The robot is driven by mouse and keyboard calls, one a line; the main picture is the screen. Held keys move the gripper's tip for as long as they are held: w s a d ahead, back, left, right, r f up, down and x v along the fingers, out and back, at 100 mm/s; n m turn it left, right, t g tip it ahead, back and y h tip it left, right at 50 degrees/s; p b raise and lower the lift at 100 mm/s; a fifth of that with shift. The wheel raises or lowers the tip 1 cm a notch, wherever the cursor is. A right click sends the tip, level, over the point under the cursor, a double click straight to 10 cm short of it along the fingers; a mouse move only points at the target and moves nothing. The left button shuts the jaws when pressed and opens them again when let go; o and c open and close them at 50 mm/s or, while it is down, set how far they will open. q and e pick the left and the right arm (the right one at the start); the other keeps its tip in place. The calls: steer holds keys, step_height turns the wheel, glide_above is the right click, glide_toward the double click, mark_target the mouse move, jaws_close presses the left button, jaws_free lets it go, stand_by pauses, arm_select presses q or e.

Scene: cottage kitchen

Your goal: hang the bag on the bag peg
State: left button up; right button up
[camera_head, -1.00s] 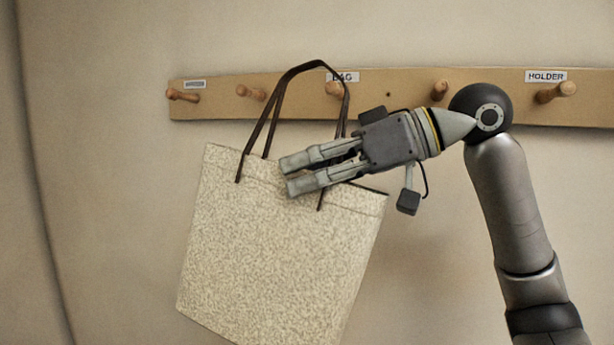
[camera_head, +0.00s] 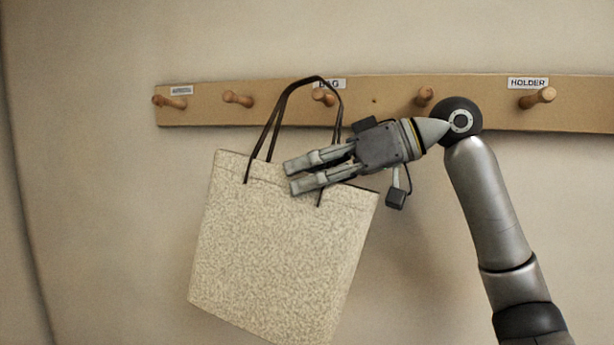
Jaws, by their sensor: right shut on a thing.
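The bag (camera_head: 275,255) is a speckled cream tote with two dark handles, hanging slightly tilted in front of the wall. My right gripper (camera_head: 290,178) is shut on the bag near its top edge, beside the handle bases. The bag peg (camera_head: 324,97) is a wooden peg under a label reading BAG, which the handle partly covers. In the picture the peg shows inside the handle loop, just below its top. I cannot tell whether the handle is around the peg or in front of it. My left gripper is out of view.
A wooden rail (camera_head: 450,88) runs across the wall. Other pegs are on it: two to the left (camera_head: 170,102) (camera_head: 238,98), one behind my wrist's upper side (camera_head: 424,96), and one under the HOLDER label (camera_head: 538,98). These pegs are empty.

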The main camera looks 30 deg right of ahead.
steer(key=shift+w+d, duration=0.7)
steer(key=shift+d, duration=0.15)
steer(key=shift+w+d+f, duration=0.35)
steer(key=shift+d+f, duration=0.05)
steer(key=shift+f, duration=0.15)
steer(key=o, duration=1.6)
steer(key=shift+f, duration=0.1)
